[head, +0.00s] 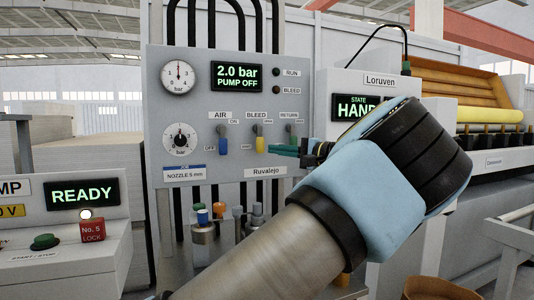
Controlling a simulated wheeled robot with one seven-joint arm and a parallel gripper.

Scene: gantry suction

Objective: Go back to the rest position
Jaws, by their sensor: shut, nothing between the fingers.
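My gripper (273,150), with teal fingers pointing left, is shut and empty. It is in front of the grey Ruvalejo panel (165,115), just below the RETURN valve. I cannot tell whether the fingers touch the panel or a lever. My blue and black wrist and tan arm come up from the lower middle and cover the area right of the panel.
The panel display (237,76) reads 2.0 bar, PUMP OFF. Bottles (202,225) stand below the panel. The Loruven box (345,85) is partly behind my wrist.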

